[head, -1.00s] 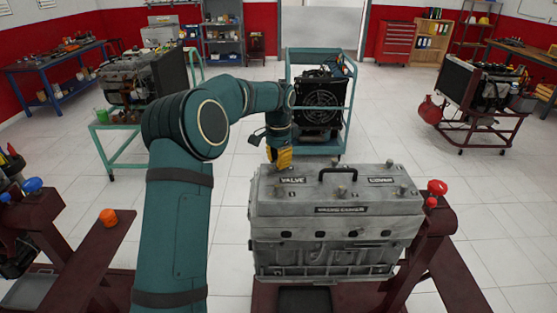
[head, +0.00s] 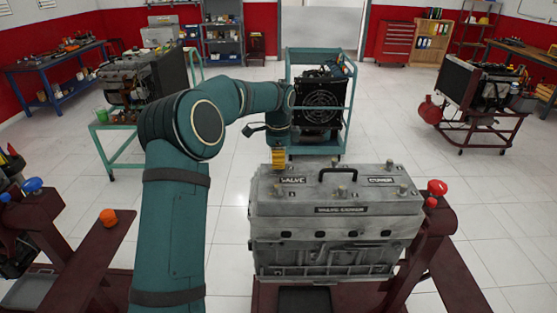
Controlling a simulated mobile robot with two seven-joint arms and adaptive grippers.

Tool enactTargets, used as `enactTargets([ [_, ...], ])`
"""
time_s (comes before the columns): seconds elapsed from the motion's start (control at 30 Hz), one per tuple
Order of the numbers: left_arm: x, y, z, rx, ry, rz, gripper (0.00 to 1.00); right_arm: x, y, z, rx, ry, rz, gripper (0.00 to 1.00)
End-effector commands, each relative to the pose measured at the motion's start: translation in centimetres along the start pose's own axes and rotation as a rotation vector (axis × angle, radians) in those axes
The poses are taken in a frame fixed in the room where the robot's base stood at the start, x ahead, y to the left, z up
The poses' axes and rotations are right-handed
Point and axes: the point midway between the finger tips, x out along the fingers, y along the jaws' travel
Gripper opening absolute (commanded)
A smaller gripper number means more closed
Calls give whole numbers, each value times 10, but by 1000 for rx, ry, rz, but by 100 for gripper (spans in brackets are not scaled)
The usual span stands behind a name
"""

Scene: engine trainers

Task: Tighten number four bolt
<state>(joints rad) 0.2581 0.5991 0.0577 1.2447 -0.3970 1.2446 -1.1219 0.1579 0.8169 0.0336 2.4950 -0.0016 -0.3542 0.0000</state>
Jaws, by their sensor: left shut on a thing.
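The grey valve cover (head: 340,208) sits on top of the engine block (head: 325,255), with a black handle (head: 338,172) and raised labels. Several bolt heads stand on it: front left (head: 277,188), front middle (head: 340,190), front right (head: 403,189) and back right (head: 389,165). No numbers show on them. My left gripper (head: 279,162), with yellow fingers, points down at the back-left corner of the cover. It is shut on the back-left bolt, which its fingers mostly hide. My right gripper is out of view.
The engine rests on a dark red stand (head: 440,255). A red knob (head: 437,187) sticks up at its right. An orange cap (head: 108,217) sits on a red beam at left. A teal cart (head: 345,115) with a radiator stands behind the engine.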

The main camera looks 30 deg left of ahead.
Motion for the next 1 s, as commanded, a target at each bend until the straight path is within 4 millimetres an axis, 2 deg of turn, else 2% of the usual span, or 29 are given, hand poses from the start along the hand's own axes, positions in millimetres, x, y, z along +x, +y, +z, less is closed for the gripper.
enactTargets([
  [0.4,1,0,0,9,-1,2,0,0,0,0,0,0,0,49],
  [0.43,1,0,0,9,-1,2,19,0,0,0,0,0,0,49],
  [0.5,1,0,0,9,-1,2,44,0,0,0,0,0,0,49],
  [0.53,1,0,0,8,-1,2,49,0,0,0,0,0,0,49],
  [0.87,-2,0,0,8,0,0,49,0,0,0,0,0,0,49],
  [1.0,-15,0,0,8,1,-3,49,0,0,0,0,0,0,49],
])
